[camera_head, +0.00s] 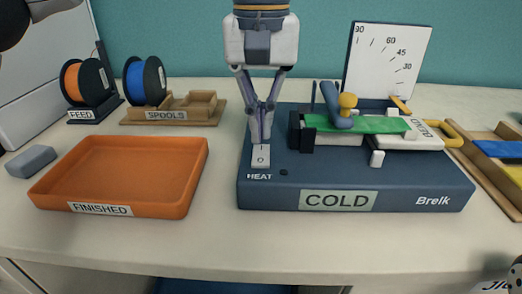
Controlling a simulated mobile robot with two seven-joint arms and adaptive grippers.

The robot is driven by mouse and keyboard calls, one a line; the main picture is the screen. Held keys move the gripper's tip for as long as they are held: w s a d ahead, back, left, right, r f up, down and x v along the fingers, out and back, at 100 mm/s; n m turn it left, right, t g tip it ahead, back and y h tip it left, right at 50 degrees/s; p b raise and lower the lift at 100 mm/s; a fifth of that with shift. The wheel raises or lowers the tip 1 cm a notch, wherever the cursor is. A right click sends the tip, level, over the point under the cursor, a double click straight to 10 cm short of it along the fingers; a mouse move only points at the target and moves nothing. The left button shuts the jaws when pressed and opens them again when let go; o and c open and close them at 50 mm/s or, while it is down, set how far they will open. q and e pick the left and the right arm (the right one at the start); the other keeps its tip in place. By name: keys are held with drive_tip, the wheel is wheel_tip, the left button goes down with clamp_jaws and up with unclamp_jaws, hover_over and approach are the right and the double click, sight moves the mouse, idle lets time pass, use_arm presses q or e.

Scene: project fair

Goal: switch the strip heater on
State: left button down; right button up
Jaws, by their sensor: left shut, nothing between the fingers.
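The strip heater (420,186) is a dark blue machine on the table, with a sign reading COLD (338,201). Its white rocker switch (261,157) is at the front left, above the word HEAT, with an O on its near part. A small dark button or lamp (284,172) is beside it. My left gripper (261,138) points down with its fingers shut and empty, right at the far end of the switch. I cannot tell whether the tips touch it. A green strip (385,125) lies across the machine.
An orange FINISHED tray (50,185) is at the left, beside a grey block (31,160). Spools stand behind it on the FEED stand (81,114) and wooden SPOOLS rack (200,120). An angle board (388,60) rises behind the heater; a wooden tray (485,165) is right.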

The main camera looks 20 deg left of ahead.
sight(261, 148)
use_arm(q)
drive_tip(key=shift+f, duration=1.25)
idle(0.6)
wheel_tip(261, 148, up, 6)
drive_tip(key=p, duration=0.3)
drive_tip(key=shift+f+p, duration=0.2)
drive_tip(key=shift+p, duration=0.2)
drive_tip(key=shift+r+p, duration=0.45)
drive_tip(key=shift+r, duration=0.45)
drive_tip(key=shift+f, duration=0.15)
use_arm(e)
drive_tip(key=w+r+t, duration=0.2)
drive_tip(key=w+r, duration=0.3)
drive_tip(key=shift+w+r, duration=0.15)
drive_tip(key=shift+r, duration=0.05)
